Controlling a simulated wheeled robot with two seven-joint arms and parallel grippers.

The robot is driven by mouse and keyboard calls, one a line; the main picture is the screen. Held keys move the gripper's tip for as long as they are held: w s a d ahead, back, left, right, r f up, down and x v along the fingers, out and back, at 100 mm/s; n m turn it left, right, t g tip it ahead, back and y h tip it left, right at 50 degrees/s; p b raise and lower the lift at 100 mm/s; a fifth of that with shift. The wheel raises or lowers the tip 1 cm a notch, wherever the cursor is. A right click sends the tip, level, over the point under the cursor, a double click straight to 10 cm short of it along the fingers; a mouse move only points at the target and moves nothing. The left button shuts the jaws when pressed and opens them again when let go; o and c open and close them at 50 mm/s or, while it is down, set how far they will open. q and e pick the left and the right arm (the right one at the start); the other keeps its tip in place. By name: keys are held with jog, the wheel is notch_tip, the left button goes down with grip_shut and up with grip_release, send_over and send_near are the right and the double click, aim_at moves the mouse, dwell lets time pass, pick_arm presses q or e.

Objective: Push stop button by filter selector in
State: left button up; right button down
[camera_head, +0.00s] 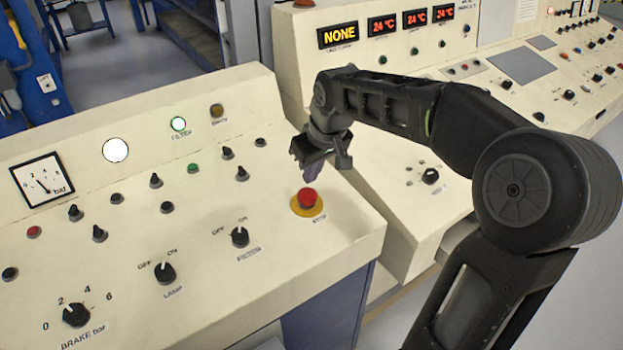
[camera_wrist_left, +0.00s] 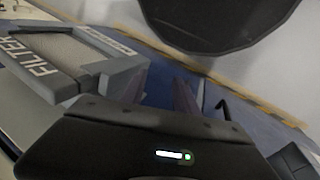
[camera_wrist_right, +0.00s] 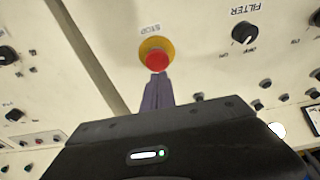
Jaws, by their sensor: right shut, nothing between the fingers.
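The red stop button (camera_head: 309,198) sits on a yellow disc near the right edge of the cream console; it also shows in the right wrist view (camera_wrist_right: 157,61). The filter selector (camera_head: 239,237) is a black knob to its lower left and appears in the right wrist view (camera_wrist_right: 243,33) under the FILTER label. My right gripper (camera_head: 316,174) is shut and empty, its purple fingertips just above the button; in the right wrist view its tips (camera_wrist_right: 157,80) overlap the button's near edge. I cannot tell whether they touch. My left gripper (camera_wrist_left: 160,88) has its fingers apart and nothing between them.
Other knobs surround the area, including the lamp knob (camera_head: 165,272) and brake knob (camera_head: 76,314). A second console stands right. In the left wrist view, a grey filter box (camera_wrist_left: 70,55) is close by.

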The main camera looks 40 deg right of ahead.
jog(key=v, duration=0.8)
jog(key=shift+r, duration=0.4)
